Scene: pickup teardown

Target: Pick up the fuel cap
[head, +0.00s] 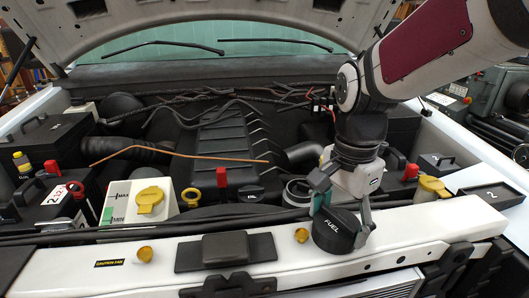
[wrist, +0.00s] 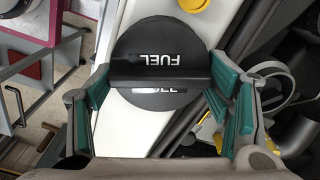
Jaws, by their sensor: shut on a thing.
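The fuel cap (head: 336,236) is a round black cap marked FUEL, at the white front crossmember of the engine bay. In the wrist view the fuel cap (wrist: 157,100) shows from above, with a raised grip bar across its middle. My gripper (head: 343,212) reaches down from the upper right, with one finger on each side of the cap. In the wrist view my gripper (wrist: 160,88) has its teal-padded fingers at the two ends of the bar, shut on it. I cannot tell whether the cap's underside touches the crossmember.
The white crossmember (head: 420,222) runs across the front, with a yellow knob (head: 302,235) left of the cap. Behind are an open round neck (head: 298,192), a white reservoir with a yellow cap (head: 150,200) and a thin copper-coloured rod (head: 180,155). The raised hood (head: 200,20) hangs above.

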